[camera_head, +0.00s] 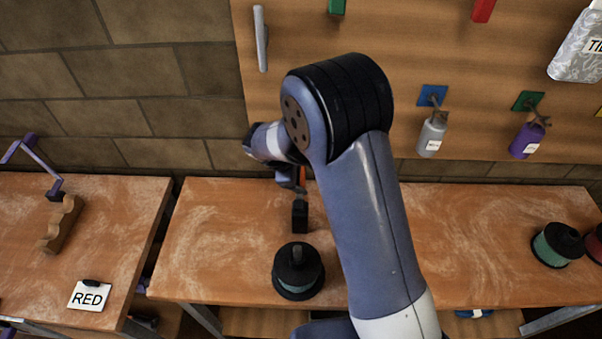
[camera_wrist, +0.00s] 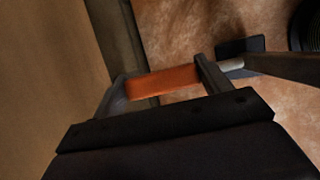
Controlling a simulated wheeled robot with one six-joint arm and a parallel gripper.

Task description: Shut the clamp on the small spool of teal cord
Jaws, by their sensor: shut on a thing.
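The clamp (camera_head: 300,216) stands on the middle bench behind a dark spool (camera_head: 298,284), with its orange handle (camera_head: 303,184) pointing up. In the wrist view the orange handle (camera_wrist: 162,82) lies crosswise between the two fingers of my gripper (camera_wrist: 165,85), which is shut on it. A dark clamp bar (camera_wrist: 290,66) reaches right, toward a spool edge (camera_wrist: 311,28). In the head view my gripper (camera_head: 292,178) is small and partly hidden by my arm.
A spool of teal cord (camera_head: 551,246) and a dark red spool (camera_head: 594,242) stand at the bench's right. A card reading RED (camera_head: 90,295) lies on the left bench, near a wooden block (camera_head: 62,224). A pegboard (camera_head: 440,60) with hanging bottles is behind.

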